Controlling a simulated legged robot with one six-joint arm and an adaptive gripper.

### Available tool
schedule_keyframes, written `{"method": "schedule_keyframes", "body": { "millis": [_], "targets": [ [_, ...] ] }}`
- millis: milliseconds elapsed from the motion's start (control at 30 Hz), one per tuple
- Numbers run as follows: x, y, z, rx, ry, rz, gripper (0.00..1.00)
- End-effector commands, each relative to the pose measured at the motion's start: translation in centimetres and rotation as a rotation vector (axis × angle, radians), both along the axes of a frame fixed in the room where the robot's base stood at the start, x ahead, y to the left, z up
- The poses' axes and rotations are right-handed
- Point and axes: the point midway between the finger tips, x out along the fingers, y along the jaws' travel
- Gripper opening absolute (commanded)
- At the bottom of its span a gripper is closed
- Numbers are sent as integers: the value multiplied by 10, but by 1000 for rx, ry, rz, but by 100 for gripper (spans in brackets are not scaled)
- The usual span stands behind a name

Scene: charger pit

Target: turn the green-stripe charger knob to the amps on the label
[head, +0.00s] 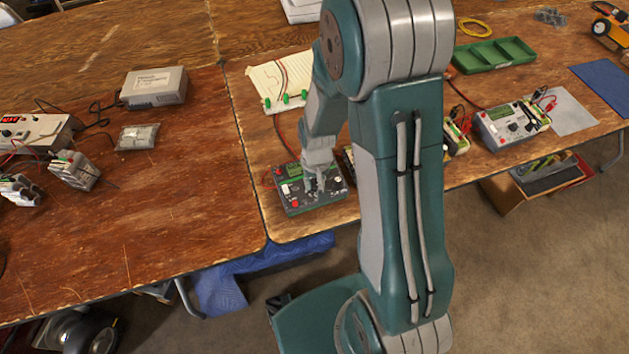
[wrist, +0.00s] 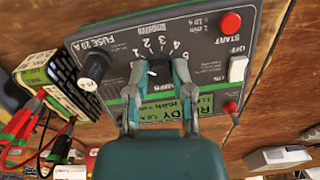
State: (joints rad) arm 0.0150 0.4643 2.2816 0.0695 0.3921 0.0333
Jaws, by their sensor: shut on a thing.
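The green-stripe charger (head: 297,207) lies on the wooden table in the head view, left of my arm. In the wrist view the charger (wrist: 105,45) appears upside down, with a green stripe along its edge. Its black amps knob (wrist: 157,77) has a white mark and sits between my fingertips, below a printed number scale. My gripper (wrist: 157,66) is shut on the knob; it also shows over the charger in the head view (head: 318,186). The green display is partly hidden by a finger and reads READY. I cannot tell which number the mark points to.
A battery pack (wrist: 70,85) with red and black clips stands beside the charger. A second charger (head: 503,128) stands farther right. A green tray (head: 495,53) lies at the back. A fuse knob (wrist: 93,67) and red start button (wrist: 231,22) are near my fingers.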

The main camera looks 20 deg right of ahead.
Motion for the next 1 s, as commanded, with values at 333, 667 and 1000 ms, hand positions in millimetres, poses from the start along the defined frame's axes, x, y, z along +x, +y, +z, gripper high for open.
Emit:
{"method": "schedule_keyframes", "body": {
  "millis": [333,667,1000],
  "targets": [
    [-1,0,-1,59,5,-323,0],
    [-1,0,-1,104,6,-565,0],
    [-2,1,-1,126,8,-684,0]
  ]
}}
